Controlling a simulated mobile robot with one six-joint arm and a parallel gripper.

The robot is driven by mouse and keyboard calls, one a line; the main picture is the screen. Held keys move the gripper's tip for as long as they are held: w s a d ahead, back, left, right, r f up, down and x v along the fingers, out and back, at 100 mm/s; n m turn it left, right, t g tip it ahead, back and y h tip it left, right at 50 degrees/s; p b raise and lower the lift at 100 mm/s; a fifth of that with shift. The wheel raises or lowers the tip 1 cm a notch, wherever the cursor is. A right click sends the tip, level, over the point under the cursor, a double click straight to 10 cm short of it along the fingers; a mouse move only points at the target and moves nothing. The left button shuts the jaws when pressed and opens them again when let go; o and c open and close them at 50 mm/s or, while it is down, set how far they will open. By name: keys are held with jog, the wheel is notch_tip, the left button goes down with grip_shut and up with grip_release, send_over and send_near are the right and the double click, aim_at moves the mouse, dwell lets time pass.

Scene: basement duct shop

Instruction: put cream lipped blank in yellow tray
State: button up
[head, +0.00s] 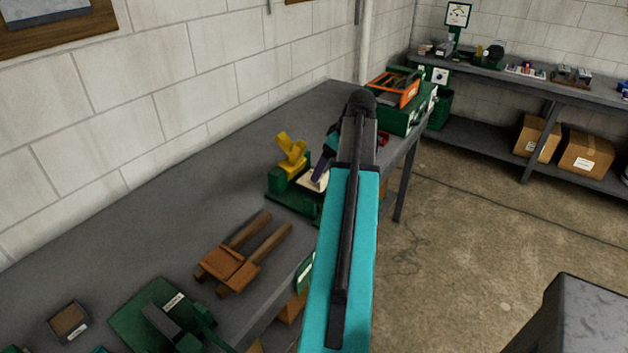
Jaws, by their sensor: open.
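A small cream piece (311,182), which may be the cream lipped blank, shows at the green fixture on the long grey bench, just left of my arm. Its shape and lip are too small to make out. My gripper (320,173) is mostly hidden behind my teal arm. A dark bluish part of it shows right over the cream piece, and I cannot tell whether they touch. The gripper is open. A yellow upright part (291,156) stands on the fixture beside the cream piece. I see no clear yellow tray.
The green fixture (288,193) stands on the bench (160,220). A brown two-handled wooden tool (236,268) and a green device (155,315) lie nearer. A green case with orange on top (400,105) stands at the far end. Open floor lies right.

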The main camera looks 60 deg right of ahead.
jog(key=shift+w+f, duration=0.15)
jog(key=shift+f, duration=0.2)
jog(key=shift+p+x, duration=1)
jog(key=shift+x, duration=1.55)
jog(key=shift+w+d, duration=0.1)
jog(key=shift+d, duration=0.05)
jog(key=shift+c, duration=0.5)
jog(key=c, duration=1.2)
jog(key=shift+r, duration=0.15)
jog(key=shift+r+b, duration=0.65)
jog(key=shift+r, duration=0.85)
jog(key=s+a+b, duration=0.1)
jog(key=s+a, duration=0.2)
jog(key=s, duration=0.1)
jog(key=s+a+r+b, duration=0.1)
jog(key=s+a, duration=0.2)
jog(key=s, duration=0.1)
jog(key=s+a+b, duration=0.2)
jog(key=s+a, duration=0.1)
jog(key=s, duration=0.2)
jog(key=shift+a+r, duration=0.15)
jog(key=shift+r, duration=0.25)
